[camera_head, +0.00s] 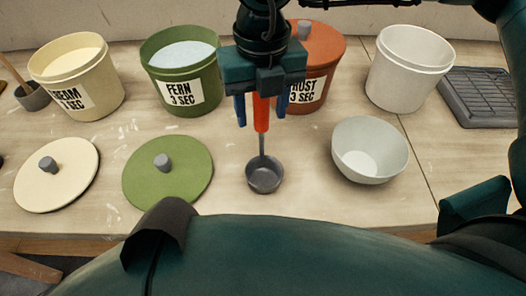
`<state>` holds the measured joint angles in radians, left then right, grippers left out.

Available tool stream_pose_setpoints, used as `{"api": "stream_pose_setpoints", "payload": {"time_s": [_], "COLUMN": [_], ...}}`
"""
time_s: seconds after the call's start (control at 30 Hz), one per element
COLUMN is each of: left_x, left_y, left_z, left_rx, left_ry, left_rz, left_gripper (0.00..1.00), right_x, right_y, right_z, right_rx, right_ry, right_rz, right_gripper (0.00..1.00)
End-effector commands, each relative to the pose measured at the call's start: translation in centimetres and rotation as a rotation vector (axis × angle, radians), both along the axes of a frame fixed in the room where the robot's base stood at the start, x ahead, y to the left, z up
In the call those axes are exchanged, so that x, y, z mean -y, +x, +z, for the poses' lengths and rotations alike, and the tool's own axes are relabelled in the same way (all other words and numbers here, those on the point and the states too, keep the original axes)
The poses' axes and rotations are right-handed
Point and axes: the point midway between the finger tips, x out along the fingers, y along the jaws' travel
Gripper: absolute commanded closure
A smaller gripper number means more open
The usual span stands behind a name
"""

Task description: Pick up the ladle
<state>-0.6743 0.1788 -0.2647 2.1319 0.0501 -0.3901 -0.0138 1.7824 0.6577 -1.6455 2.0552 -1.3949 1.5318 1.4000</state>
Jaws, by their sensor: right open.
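The ladle (265,177) has a grey round bowl resting on the worktop, a thin grey stem and an orange-red handle that stands up. My right gripper (261,112) points down over it with its blue fingers spread. One finger is on each side of the handle, with visible gaps, so it appears open around the handle and not closed on it. The top of the handle is hidden by the gripper body. My left gripper is not in view.
Behind stand a cream bucket (75,80), a green bucket (180,75), a lidded rust bucket (322,60) and a white bucket (408,68). A cream lid (70,180), a green lid (185,185) and a white bowl (370,150) flank the ladle. A dark rack (480,98) lies right.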

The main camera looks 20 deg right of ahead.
Motion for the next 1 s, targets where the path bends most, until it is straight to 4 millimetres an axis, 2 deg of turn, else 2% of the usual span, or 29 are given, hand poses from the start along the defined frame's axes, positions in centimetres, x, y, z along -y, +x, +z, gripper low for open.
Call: {"api": "stream_pose_setpoints", "payload": {"time_s": [0.07,0.67,1.0], "left_x": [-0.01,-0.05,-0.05], "left_y": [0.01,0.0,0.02], "left_z": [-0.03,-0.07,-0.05], "left_rx": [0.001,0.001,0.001], "left_ry": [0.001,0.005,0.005], "left_rz": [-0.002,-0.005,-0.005], "left_gripper": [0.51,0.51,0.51], "right_x": [0.01,0.0,-0.01], "right_y": [0.0,0.02,0.03], "right_z": [0.01,0.07,0.12], "right_rx": [0.0,0.001,0.001], "right_ry": [0.0,-0.001,0.0], "right_rz": [0.0,0.0,0.0], "right_gripper": [0.51,1.0,1.0]}}
